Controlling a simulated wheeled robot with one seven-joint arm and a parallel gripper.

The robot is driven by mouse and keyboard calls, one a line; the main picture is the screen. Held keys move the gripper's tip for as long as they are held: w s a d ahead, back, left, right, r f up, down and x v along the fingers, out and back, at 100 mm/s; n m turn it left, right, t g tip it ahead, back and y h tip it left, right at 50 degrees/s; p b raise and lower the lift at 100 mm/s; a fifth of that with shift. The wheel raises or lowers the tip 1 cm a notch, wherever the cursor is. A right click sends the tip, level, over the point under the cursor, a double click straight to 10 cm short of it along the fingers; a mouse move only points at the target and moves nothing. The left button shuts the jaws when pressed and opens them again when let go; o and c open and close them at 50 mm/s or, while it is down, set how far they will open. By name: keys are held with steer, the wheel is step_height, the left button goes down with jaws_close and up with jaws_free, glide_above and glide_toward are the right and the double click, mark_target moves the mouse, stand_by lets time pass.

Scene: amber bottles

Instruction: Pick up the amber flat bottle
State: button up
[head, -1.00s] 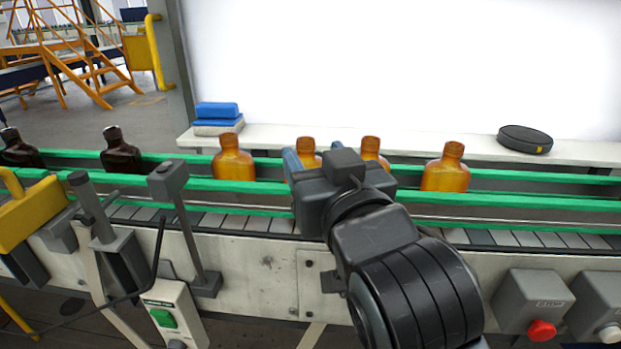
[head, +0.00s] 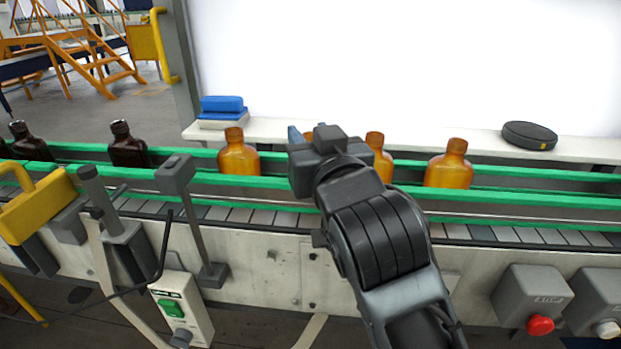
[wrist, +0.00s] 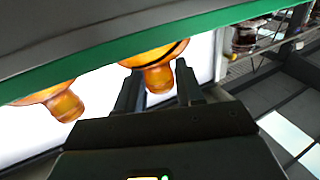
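Several amber bottles stand upright on the conveyor: one at left (head: 238,158), one just right of my gripper (head: 380,158), one farther right (head: 449,166). Another (head: 308,137) is mostly hidden behind my gripper (head: 308,134). I cannot tell from shape which is the flat one. In the wrist view my gripper (wrist: 157,78) is open, its two dark fingers on either side of the neck of an amber bottle (wrist: 159,77). A gap shows between neck and fingers. A second amber bottle (wrist: 62,104) is to the left there.
Green guide rails (head: 500,196) run along the conveyor before and behind the bottles. Two dark bottles (head: 127,147) (head: 28,143) stand at left. Blue blocks (head: 222,104) and a black disc (head: 529,135) lie on the ledge behind. A yellow-handled fixture (head: 38,207) is at front left.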

jaws_close()
stand_by(0.3)
